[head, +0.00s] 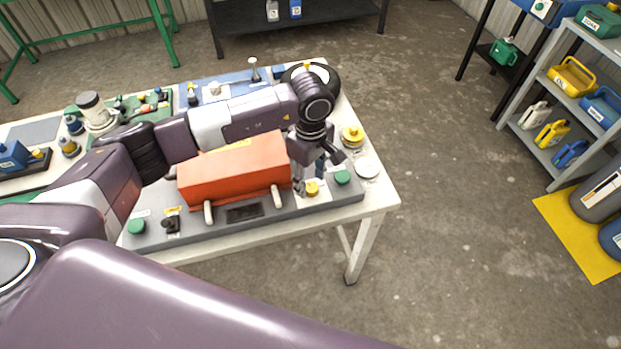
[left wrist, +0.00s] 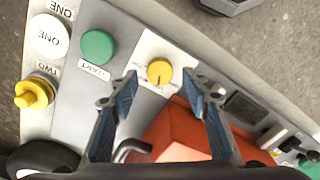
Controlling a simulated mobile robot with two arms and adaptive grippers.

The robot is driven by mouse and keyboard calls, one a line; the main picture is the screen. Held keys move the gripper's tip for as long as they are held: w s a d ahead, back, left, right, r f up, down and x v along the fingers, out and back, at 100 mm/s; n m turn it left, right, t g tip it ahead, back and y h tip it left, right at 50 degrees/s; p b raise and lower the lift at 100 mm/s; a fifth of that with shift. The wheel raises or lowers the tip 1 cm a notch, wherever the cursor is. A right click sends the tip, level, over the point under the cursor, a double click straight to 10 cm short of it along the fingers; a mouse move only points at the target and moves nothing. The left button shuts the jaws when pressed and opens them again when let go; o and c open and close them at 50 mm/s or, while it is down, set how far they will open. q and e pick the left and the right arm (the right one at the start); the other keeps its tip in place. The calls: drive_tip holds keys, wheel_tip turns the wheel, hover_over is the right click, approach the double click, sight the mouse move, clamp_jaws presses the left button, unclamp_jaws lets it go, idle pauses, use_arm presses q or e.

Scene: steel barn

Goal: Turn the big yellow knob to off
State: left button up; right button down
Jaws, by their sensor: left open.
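The yellow knob (head: 312,188) sits on the grey panel at the front right of the orange box. In the left wrist view the knob (left wrist: 160,72) is on a pale plate, with a short dark mark on its face. My left gripper (head: 320,170) is open above the knob, pointing down. In the left wrist view the fingertips of the left gripper (left wrist: 160,82) appear on either side of the knob, with gaps; contact is not visible. The plate's lettering is too small to read. My right gripper is not in view.
The orange box (head: 230,172) with pale handles stands left of the knob. A green START button (left wrist: 98,47) is close by. A yellow piece (head: 352,135) and a white disc (head: 367,168) lie at the table's right edge.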

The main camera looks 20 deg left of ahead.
use_arm(q)
drive_tip(key=shift+f, duration=0.75)
drive_tip(key=c, duration=1.2)
drive_tip(key=shift+o, duration=0.2)
drive_tip(key=shift+f+n+b, duration=0.1)
drive_tip(key=shift+n+b, duration=0.8)
drive_tip(key=shift+b, duration=0.05)
drive_tip(key=n+b, duration=0.2)
drive_tip(key=shift+n, duration=0.3)
drive_tip(key=shift+n+b, duration=0.9)
drive_tip(key=shift+n, duration=0.2)
drive_tip(key=shift+s+n+b, duration=0.1)
drive_tip(key=shift+n+b, duration=0.55)
drive_tip(key=shift+n, duration=0.45)
drive_tip(key=shift+r, duration=0.2)
